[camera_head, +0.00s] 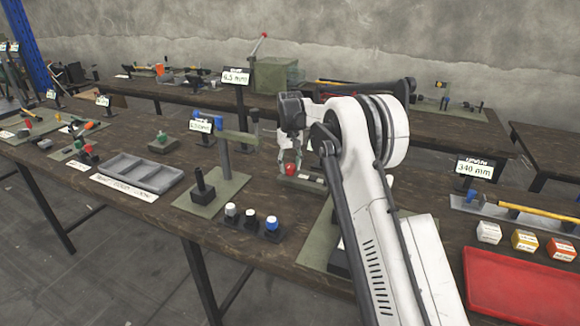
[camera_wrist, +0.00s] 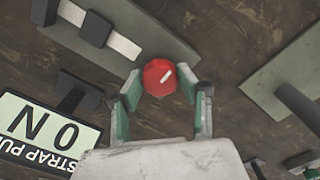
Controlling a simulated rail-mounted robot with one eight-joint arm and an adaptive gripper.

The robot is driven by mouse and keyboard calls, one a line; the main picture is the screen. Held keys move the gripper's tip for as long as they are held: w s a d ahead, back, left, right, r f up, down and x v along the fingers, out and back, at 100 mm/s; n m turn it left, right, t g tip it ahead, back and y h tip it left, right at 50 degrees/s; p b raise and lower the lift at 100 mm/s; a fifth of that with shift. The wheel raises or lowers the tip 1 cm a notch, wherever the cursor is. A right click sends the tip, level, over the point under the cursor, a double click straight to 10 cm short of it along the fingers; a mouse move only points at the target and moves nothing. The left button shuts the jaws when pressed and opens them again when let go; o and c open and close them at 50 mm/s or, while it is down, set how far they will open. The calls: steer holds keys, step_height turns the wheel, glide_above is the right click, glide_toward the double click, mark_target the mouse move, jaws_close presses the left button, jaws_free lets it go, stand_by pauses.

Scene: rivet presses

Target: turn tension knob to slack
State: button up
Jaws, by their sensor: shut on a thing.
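In the head view the knob (camera_head: 291,169) shows as a small red spot below my gripper (camera_head: 290,158) at the bench middle. My wrist and arm hide much of the knob's fixture there. No slack mark is readable.
A grey-green plate (camera_wrist: 135,45) with a pale strip lies beside the knob. A partly readable sign (camera_wrist: 42,130) stands close by. In the head view, black pegs with coloured tops (camera_head: 250,217), a grey tray (camera_head: 137,177) and a red tray (camera_head: 520,287) share the bench.

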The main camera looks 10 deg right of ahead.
mark_target(290, 166)
steer(key=o, duration=1.1)
steer(key=shift+o, duration=0.2)
step_height(290, 166, up, 12)
steer(key=shift+r, duration=0.1)
